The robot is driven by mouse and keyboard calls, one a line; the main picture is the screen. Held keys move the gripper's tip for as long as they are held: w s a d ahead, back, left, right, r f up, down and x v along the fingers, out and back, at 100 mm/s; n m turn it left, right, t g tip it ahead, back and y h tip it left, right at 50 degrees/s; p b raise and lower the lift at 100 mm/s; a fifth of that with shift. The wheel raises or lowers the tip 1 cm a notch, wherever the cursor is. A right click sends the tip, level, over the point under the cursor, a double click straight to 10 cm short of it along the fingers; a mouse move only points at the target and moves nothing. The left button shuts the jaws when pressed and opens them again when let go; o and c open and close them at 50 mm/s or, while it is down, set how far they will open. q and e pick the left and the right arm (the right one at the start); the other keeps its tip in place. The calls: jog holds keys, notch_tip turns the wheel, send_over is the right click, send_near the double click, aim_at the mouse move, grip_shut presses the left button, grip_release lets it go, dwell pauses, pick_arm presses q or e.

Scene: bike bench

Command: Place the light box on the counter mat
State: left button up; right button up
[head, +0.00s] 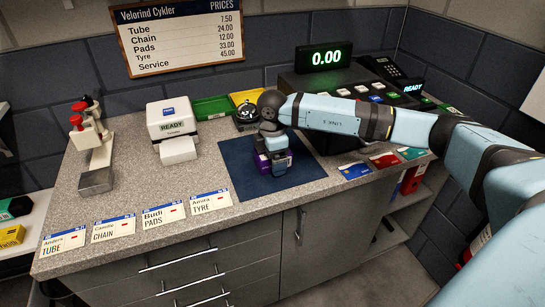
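The counter mat (240,187) is a dark blue sheet lying on the grey speckled counter in the head view. A small purple box (262,162), perhaps the light box, is at the middle of the mat. My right gripper (279,168) reaches down from above right and is right at the purple box, covering part of it. The gripper's body hides the fingertips' closure, so I cannot tell whether they grip the box or whether it rests fully on the mat. My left gripper is not in view.
Paper cards (166,214) line the counter's front left. A white printer (172,120), a green tray (212,107), a yellow tray (244,98) and a bell (245,115) stand behind. The till (325,85) is at the back right. Coloured cards (384,160) lie right of the mat.

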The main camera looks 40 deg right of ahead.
notch_tip(320, 180, up, 12)
jog(key=shift+r, duration=0.15)
dwell(0.4)
dwell(0.5)
